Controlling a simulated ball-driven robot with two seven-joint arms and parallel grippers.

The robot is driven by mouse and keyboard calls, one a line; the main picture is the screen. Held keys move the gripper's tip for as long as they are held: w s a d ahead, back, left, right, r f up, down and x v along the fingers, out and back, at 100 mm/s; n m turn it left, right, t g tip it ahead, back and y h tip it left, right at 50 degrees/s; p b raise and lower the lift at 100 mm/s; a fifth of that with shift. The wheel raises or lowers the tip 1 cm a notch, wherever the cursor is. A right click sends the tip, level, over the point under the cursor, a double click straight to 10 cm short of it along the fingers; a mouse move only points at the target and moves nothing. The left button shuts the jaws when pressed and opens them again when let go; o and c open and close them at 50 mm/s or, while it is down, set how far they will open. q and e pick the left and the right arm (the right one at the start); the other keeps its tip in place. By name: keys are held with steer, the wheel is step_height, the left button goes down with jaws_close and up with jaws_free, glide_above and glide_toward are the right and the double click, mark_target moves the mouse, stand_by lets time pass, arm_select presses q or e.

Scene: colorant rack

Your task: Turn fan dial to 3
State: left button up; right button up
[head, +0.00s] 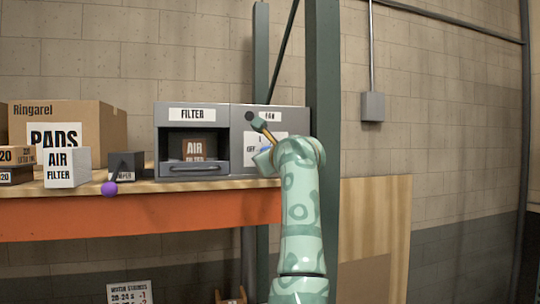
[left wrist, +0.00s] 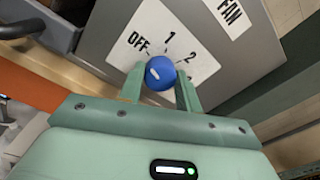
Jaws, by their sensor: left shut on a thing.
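The fan dial is a round blue knob (left wrist: 160,73) on a white scale plate (left wrist: 178,38) of a grey panel. OFF, 1 and 2 are readable on the plate; I cannot see a 3. A short white mark shows on the knob's left part; I cannot tell exactly which setting it points to. My left gripper (left wrist: 160,86) is shut on the knob, one finger on each side. In the head view my left gripper (head: 265,156) is at the panel, and the knob (head: 266,150) is mostly hidden. My right gripper is not in view.
A FILTER compartment (head: 193,169) adjoins the fan panel on the left. An AIR FILTER box (head: 66,168), a cardboard box (head: 82,116) and a dark box with a purple-knobbed lever (head: 109,188) stand along the wooden shelf. A green post (head: 323,80) rises behind my arm.

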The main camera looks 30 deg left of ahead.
arm_select(q)
steer(key=shift+w+d+m+g+b, duration=0.15)
steer(key=shift+m+b, duration=0.55)
steer(key=shift+m, duration=4.05)
steer(key=shift+s+a+m+g+b, duration=0.1)
steer(key=shift+m+b, duration=0.6)
steer(key=shift+m, duration=4.1)
steer(key=shift+w+d+m+g+b, duration=0.15)
steer(key=shift+m+b, duration=0.55)
steer(key=shift+m, duration=4.05)
steer(key=shift+f, duration=0.1)
steer(key=o, duration=1)
steer(key=shift+s, duration=0.1)
